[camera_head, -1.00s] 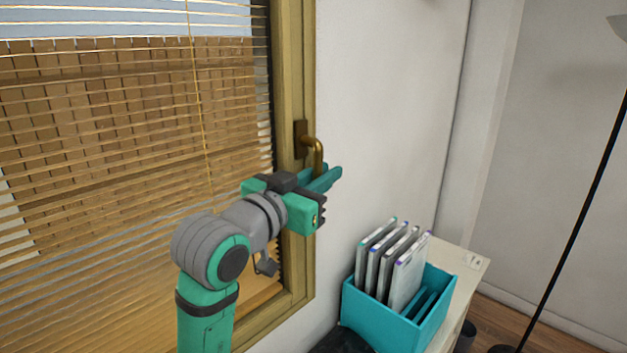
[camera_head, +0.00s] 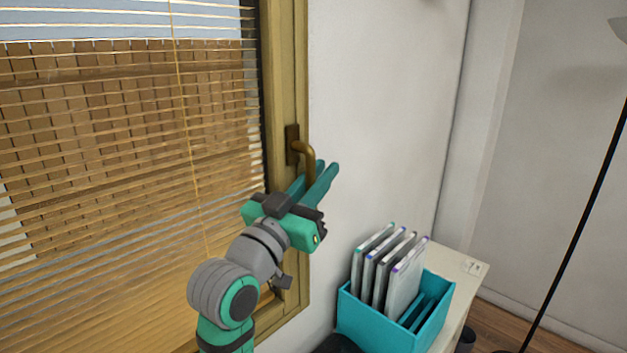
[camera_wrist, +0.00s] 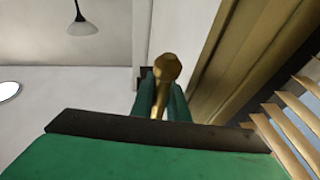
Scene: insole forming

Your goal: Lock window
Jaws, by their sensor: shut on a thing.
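The window (camera_head: 284,80) has a wooden frame and stands on the left in the head view, with slatted blinds in front of the glass. Its brass handle (camera_head: 304,149) sits on a dark plate on the frame and bends downward. My gripper (camera_head: 323,170) is at the handle from below, its two green fingers on either side of the handle's lower part. In the wrist view the brass handle (camera_wrist: 167,68) shows between the fingers of my gripper (camera_wrist: 161,98), which is shut on it. The handle's lower end is partly hidden by the fingers.
A teal box (camera_head: 377,325) with several upright folders (camera_head: 388,270) stands on a pale cabinet (camera_head: 478,280) right of the window. A thin black floor lamp (camera_head: 575,235) stands at the far right. The wall beside the handle is bare.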

